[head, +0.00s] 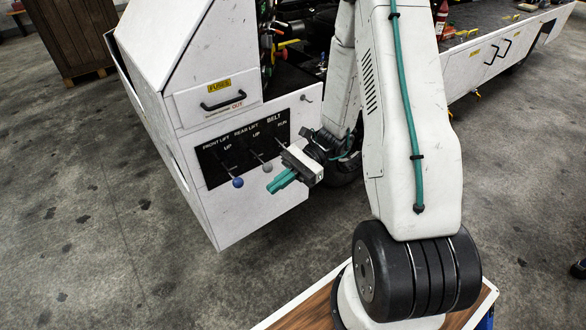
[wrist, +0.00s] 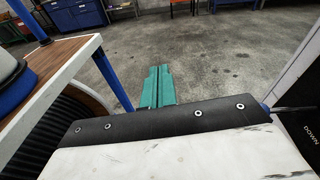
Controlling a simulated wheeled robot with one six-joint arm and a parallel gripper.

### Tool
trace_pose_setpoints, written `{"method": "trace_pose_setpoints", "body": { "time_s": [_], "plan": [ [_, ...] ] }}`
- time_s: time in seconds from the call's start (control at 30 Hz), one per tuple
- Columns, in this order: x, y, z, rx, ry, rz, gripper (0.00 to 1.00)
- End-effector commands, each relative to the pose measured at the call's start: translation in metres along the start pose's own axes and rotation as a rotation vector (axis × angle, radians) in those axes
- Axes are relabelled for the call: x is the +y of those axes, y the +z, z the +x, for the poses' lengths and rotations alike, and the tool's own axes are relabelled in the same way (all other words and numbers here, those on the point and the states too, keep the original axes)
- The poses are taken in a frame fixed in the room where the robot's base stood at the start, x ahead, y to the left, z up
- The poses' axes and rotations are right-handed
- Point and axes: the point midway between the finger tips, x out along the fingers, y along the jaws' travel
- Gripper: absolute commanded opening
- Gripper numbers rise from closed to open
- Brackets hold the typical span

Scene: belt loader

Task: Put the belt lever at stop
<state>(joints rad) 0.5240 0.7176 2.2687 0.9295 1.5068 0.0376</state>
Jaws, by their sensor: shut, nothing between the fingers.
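The black lever panel (head: 243,155) is on the white side of the belt loader, with labels FRONT LIFT, REAR LIFT and BELT. The front lift lever has a blue knob (head: 238,182) and the rear lift lever has a grey knob (head: 267,167). The belt lever, under the BELT and RUN labels, is mostly hidden behind my gripper (head: 272,187), so its position cannot be told. My gripper's green fingers are together and empty, in front of the panel's lower right. In the wrist view my gripper (wrist: 157,88) points over bare floor, with the panel (wrist: 300,125) at the right edge.
A drawer with a black handle (head: 222,102) marked FUSES sits above the panel. The loader's white body (head: 245,222) continues below it. A wooden cabinet (head: 72,35) stands at the back left. The concrete floor (head: 110,200) to the left is clear.

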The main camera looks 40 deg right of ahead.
Motion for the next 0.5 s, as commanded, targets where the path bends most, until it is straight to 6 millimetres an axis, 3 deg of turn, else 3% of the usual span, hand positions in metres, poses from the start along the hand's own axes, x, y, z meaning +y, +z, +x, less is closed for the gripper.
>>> {"method": "trace_pose_setpoints", "body": {
  "time_s": [0.23,0.5],
  "plan": [
    [-0.033,-0.093,-0.02,-0.251,-0.429,0.242,0.0],
    [-0.046,-0.214,-0.064,-0.459,-0.979,0.428,0.0]
  ]
}}
